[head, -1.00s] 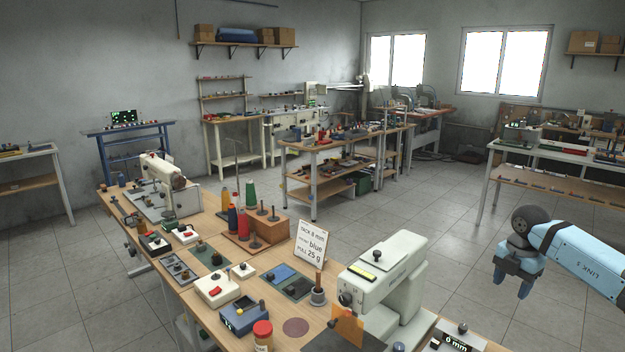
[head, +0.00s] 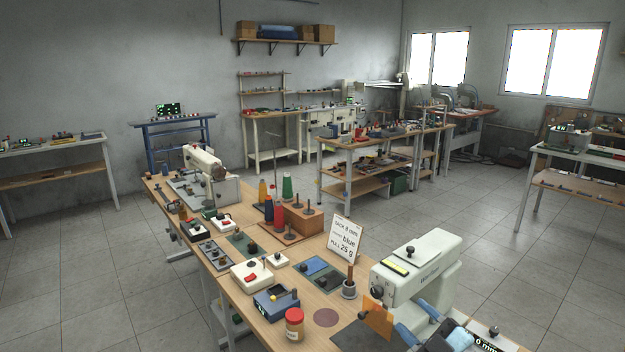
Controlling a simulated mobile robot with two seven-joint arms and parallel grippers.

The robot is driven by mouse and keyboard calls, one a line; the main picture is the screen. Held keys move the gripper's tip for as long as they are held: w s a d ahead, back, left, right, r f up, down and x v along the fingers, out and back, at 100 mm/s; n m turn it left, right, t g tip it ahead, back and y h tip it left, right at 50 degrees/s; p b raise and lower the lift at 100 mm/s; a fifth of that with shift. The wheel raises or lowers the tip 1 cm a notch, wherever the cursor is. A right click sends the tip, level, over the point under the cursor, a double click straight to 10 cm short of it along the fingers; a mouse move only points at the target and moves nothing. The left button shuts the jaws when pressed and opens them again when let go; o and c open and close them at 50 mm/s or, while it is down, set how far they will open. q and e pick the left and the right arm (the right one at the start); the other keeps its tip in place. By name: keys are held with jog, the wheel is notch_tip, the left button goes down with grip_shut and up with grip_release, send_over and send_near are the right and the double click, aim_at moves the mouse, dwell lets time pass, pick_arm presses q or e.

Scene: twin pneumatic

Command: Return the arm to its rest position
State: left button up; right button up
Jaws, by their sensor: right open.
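My right gripper (head: 418,322) is low at the bottom right of the head view. Its light blue fingers are apart, with nothing seen between them. It shows just in front of the pale green sewing machine (head: 432,262), near the orange plate (head: 378,318). I cannot tell whether it touches either. Most of the right arm is cut off by the bottom edge of the picture. My left gripper and arm are not in view.
The long wooden bench (head: 222,262) carries a second sewing machine (head: 207,165), thread spools (head: 279,218), small boxes, a red-lidded jar (head: 294,324) and a white card (head: 344,240). A "0 mm" display (head: 486,343) is at the bottom right.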

jog(key=s+d+f+m+g+h, duration=0.2)
jog(key=s+d+f+m+h, duration=0.25)
jog(key=s+m+h, duration=0.25)
jog(key=s+d+f+m+g+h, duration=0.2)
jog(key=s+d+f+m+h, duration=0.1)
jog(key=s+f+m+h, duration=0.35)
jog(key=s+a+f+m+g+y, duration=0.15)
jog(key=s+g, duration=0.35)
jog(key=s, duration=0.5)
jog(key=s+f+g, duration=0.3)
jog(key=s+g, duration=0.1)
jog(key=s, duration=0.5)
jog(key=w+a+f+t+y+b, duration=0.15)
jog(key=f+b, duration=0.25)
jog(key=f, duration=0.4)
jog(key=w+a+f+t+y+b, duration=0.1)
jog(key=w+a+f+t+b, duration=0.2)
jog(key=f, duration=0.5)
jog(key=w+a+f+t+y+b, duration=0.1)
jog(key=w+a+f+t+b, duration=0.2)
jog(key=f, duration=0.5)
notch_tip(320, 180, up, 14)
jog(key=s+d+n+p, duration=0.1)
jog(key=p, duration=1.2)
jog(key=shift+d+f, duration=0.15)
jog(key=shift+f, duration=0.05)
jog(key=shift+s, duration=0.1)
jog(key=shift+c, duration=0.9)
jog(key=shift+d, duration=0.1)
jog(key=shift+c, duration=0.2)
